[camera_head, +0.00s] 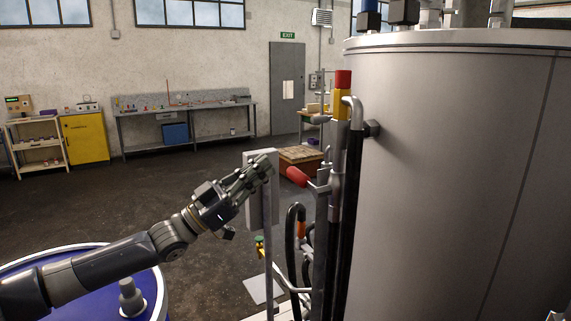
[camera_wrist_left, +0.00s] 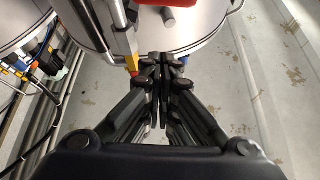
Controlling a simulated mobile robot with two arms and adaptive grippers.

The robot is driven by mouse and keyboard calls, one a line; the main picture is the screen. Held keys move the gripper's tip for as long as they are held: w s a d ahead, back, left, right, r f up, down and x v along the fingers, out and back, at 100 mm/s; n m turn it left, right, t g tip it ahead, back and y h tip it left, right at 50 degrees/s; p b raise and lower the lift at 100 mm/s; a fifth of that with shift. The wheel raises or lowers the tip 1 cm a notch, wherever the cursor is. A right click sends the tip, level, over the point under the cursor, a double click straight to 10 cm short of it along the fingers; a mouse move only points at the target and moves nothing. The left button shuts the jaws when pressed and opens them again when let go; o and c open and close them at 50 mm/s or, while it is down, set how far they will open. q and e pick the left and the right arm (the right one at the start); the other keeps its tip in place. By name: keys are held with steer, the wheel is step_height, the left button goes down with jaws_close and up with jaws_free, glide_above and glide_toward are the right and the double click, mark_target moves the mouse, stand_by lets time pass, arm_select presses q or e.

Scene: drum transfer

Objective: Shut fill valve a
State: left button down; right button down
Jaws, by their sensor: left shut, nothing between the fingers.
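My left gripper (camera_head: 264,166) reaches in from the left, its fingertips shut and empty in front of a grey upright panel (camera_head: 251,205). To its right, a red handle (camera_head: 297,176) sticks out to the left from the grey pipework beside the large tank (camera_head: 455,170). I cannot read a label, so I cannot tell if this is fill valve a. The gripper looks apart from the handle. In the left wrist view the fingers (camera_wrist_left: 160,62) are together, and a red part (camera_wrist_left: 170,3) is cut off at the top edge. My right gripper is not in view.
A yellow and red upright fitting (camera_head: 341,95) and black hoses (camera_head: 292,240) run beside the tank. A blue drum (camera_head: 60,250) stands at lower left, under my left arm. A wooden-topped crate (camera_head: 301,155) stands behind.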

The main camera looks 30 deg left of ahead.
mark_target(304, 182)
arm_select(q)
steer(key=p+x, duration=0.3)
steer(key=x, duration=0.3)
steer(key=f+p, duration=0.1)
steer(key=f, duration=0.1)
steer(key=w+f+p, duration=0.1)
steer(key=f, duration=0.1)
steer(key=shift+d, duration=0.1)
